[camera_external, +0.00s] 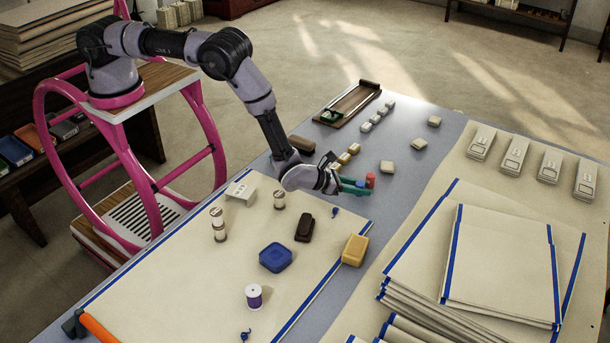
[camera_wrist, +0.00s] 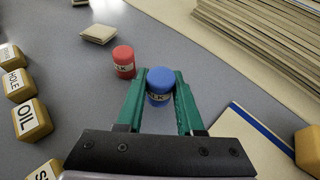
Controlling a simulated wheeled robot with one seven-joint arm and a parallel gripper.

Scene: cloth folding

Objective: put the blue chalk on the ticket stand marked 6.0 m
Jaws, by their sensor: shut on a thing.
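The blue chalk (camera_wrist: 160,84) is a short blue cylinder with a pale label band. It stands upright between the green fingertips of my gripper (camera_wrist: 160,90), which is shut on it. In the external view my gripper (camera_external: 355,186) is over the grey strip of table near its middle; the blue chalk is hard to make out there. I cannot tell whether it touches the table. Several pale tags or stands, one of them here (camera_external: 481,143), lie in a row at the far right. Their marks are too small to read, so I cannot pick out 6.0 m.
A red chalk (camera_wrist: 124,62) stands just left of my fingers. Yellow lettered blocks, one reading OIL (camera_wrist: 32,119), are further left. A yellow block (camera_external: 355,250), blue dish (camera_external: 276,257) and stacked cloth panels (camera_external: 500,260) lie nearer. Pale blocks (camera_external: 388,167) stand behind.

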